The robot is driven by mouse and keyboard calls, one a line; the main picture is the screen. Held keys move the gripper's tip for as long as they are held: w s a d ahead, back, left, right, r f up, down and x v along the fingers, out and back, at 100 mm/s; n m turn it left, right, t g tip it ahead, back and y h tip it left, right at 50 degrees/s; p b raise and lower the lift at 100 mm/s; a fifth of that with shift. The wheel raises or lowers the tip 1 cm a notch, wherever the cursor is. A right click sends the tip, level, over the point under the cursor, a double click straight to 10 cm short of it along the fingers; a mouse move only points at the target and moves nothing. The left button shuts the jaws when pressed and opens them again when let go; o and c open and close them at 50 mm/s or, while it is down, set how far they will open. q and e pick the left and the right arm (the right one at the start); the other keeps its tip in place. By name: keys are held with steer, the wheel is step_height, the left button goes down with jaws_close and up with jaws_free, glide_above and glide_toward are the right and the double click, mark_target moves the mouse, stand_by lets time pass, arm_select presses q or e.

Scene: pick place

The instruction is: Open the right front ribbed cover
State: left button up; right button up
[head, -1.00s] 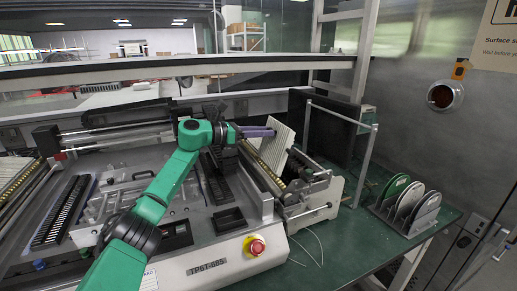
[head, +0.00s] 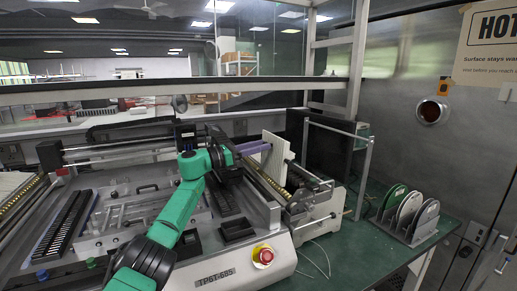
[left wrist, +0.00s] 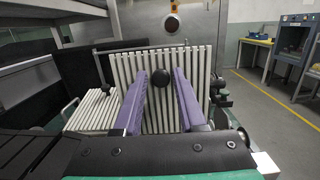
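The ribbed cover (head: 275,158) is a pale slatted panel standing raised and steep at the right front of the machine. In the left wrist view the cover (left wrist: 204,75) fills the middle, with a round black knob (left wrist: 164,88) on it. My left gripper (head: 262,146) is at the cover's upper part. Its purple fingers (left wrist: 163,84) are spread, one on each side of the knob, with visible gaps. I cannot tell whether the fingers touch the panel. A second ribbed cover (left wrist: 92,112) lies lower to the left, with its own black knob. My right gripper is out of view.
The grey machine (head: 215,262) has a red emergency button (head: 263,255) on its front. A metal post frame (head: 364,170) and a dark panel stand behind the cover. A rack of discs (head: 408,215) is on the green table to the right.

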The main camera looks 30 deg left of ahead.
arm_select(q)
steer(key=shift+o, duration=0.4)
step_height(320, 180, up, 20)
steer(key=p, duration=0.8)
steer(key=shift+w+f, duration=0.1)
